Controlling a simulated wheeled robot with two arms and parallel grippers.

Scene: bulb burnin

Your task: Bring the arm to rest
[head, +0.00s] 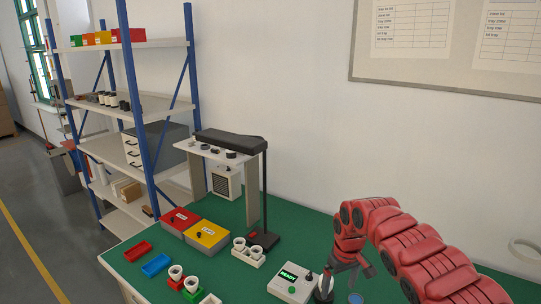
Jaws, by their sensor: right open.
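My right arm comes in from the right, red and segmented. My right gripper (350,268) is small and dark in this view and hangs over the right part of the green bench. Its jaws are open, and I see nothing held between them. My left gripper is not in view.
A white box with a lit READY display (290,283) stands left of the gripper. A white holder (248,254), red and yellow boxes (207,235), small trays (156,265) and a lamp stand (265,190) occupy the green bench (320,232). Shelves (125,105) stand behind left.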

